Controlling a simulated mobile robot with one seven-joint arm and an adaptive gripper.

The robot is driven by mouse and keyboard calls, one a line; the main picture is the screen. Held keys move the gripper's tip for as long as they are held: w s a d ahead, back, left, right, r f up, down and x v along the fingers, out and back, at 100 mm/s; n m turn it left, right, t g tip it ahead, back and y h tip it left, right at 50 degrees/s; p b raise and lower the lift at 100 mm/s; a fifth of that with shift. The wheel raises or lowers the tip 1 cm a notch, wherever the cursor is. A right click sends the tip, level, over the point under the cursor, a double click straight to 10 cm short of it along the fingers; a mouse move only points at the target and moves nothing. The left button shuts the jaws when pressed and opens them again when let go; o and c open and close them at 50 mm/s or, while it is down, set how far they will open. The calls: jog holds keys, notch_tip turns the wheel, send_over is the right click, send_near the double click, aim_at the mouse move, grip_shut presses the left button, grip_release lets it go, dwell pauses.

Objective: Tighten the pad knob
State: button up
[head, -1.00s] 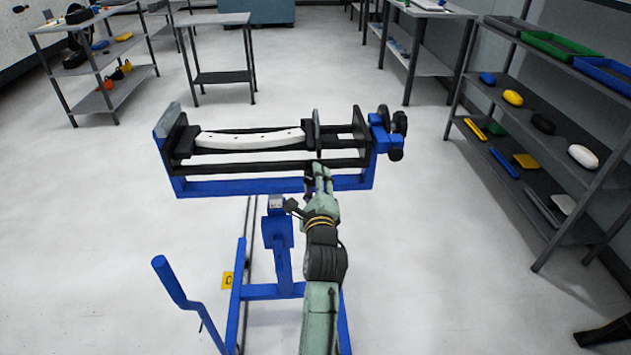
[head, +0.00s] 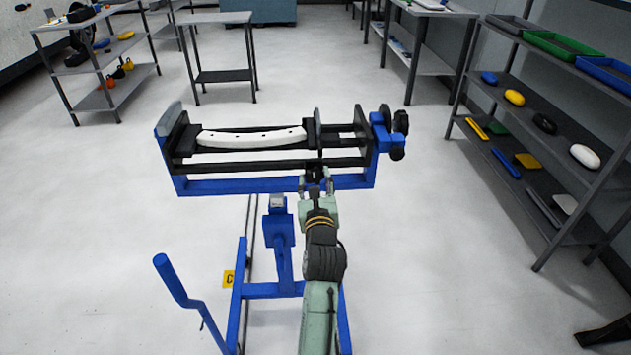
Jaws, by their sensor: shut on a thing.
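The blue and black clamp stand (head: 240,187) stands ahead of me. A white curved part (head: 252,136) with small holes sits between a black left pad (head: 183,140) and a black right pad (head: 312,133). My gripper (head: 316,183) is at the front of the frame, below the right pad. Its two green fingers are on either side of a small dark piece, the pad knob (head: 316,172), and are shut on it. The knob is small and partly hidden by the fingers.
A blue handwheel bracket (head: 382,135) is at the frame's right end. A blue bent handle (head: 170,280) rises at the lower left. Shelves (head: 540,130) stand at the right, a small table (head: 222,75) behind. The floor around the stand is clear.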

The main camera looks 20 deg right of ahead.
jog(key=shift+m, duration=0.6)
jog(key=shift+a, duration=0.1)
jog(key=o, duration=1.2)
jog(key=shift+c, duration=0.2)
jog(key=v, duration=1.2)
